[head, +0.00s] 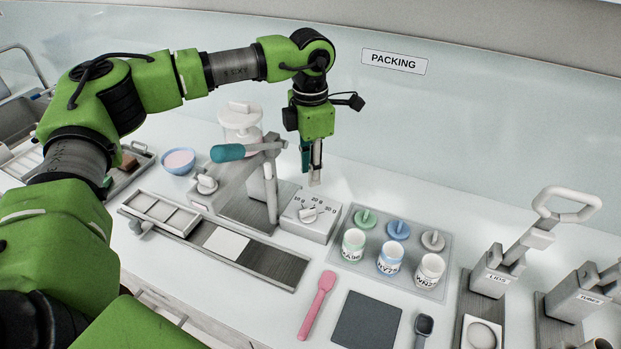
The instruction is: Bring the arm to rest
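My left arm, green and grey, reaches in from the left and arches over the bench. Its gripper (314,180) points straight down above the back of the bench, just behind the dosing box with the dial (309,216). The fingers are seen nearly edge-on, so their gap does not show. No object shows between them. My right gripper is not in view.
A filling machine with a teal-handled lever (228,153) stands left of the gripper. A tray (352,267) of labelled jars and coloured lids lies to the right. A pink spatula (318,305), dark mat (368,321) and lids press (497,272) are in front and right.

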